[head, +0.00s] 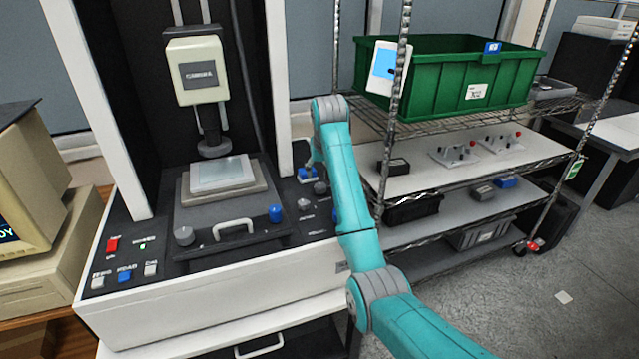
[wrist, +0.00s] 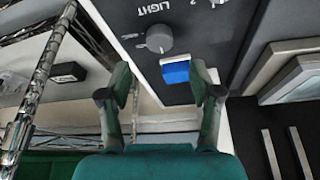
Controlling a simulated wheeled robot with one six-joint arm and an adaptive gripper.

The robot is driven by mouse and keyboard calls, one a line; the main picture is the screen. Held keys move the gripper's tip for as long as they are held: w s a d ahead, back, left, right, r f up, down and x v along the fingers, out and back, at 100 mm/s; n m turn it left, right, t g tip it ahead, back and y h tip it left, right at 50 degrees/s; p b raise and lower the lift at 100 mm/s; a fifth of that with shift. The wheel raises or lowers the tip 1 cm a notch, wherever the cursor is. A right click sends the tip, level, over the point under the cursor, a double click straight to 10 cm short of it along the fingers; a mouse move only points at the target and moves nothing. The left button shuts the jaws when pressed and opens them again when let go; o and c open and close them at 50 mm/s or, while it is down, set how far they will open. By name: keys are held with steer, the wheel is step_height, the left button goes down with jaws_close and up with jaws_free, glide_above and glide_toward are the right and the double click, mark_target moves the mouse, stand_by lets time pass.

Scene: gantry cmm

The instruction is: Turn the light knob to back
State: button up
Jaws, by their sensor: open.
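The light knob (wrist: 159,38) is a round grey knob beside the printed word LIGHT in the wrist view. In the head view it appears as a small grey knob (head: 320,188) on the dark panel, right of the machine's stage. My gripper (wrist: 160,72) is open and empty, with its fingers apart. A blue block-like control (wrist: 176,71) shows between and beyond the fingertips. The light knob lies past the fingertips, higher in the wrist view, and is not between the fingers. In the head view, my arm partly hides the gripper and panel.
The dark panel (head: 286,196) carries other knobs, including a blue one (head: 276,213). A white column (head: 278,75) stands close to the left of my gripper. A wire shelf with a green bin (head: 440,85) stands to the right.

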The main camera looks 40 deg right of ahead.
mark_target(321, 185)
steer(key=x, duration=0.7)
steer(key=shift+f, duration=0.15)
steer(key=c, duration=1.1)
